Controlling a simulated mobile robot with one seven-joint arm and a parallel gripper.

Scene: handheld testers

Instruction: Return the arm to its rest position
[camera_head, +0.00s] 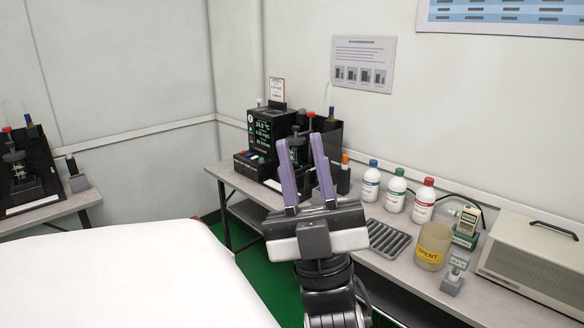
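My gripper (300,138) is raised in the middle of the view, with its two purple fingers pointing up and away. The fingers stand apart with nothing seen held between them, so it is open. My dark arm rises to it from the bottom edge. The fingers overlap the black tester (270,130) in the picture and hide part of it. I cannot tell how far the fingertips are from it. Most of my arm is out of view.
The grey bench (398,282) carries three capped bottles (395,195), a ribbed tray (388,240), a yellow-labelled beaker (433,247), a handheld tester (467,226) and a beige box (535,262). Another bench (75,205) stands at far left. Green floor (262,262) shows between.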

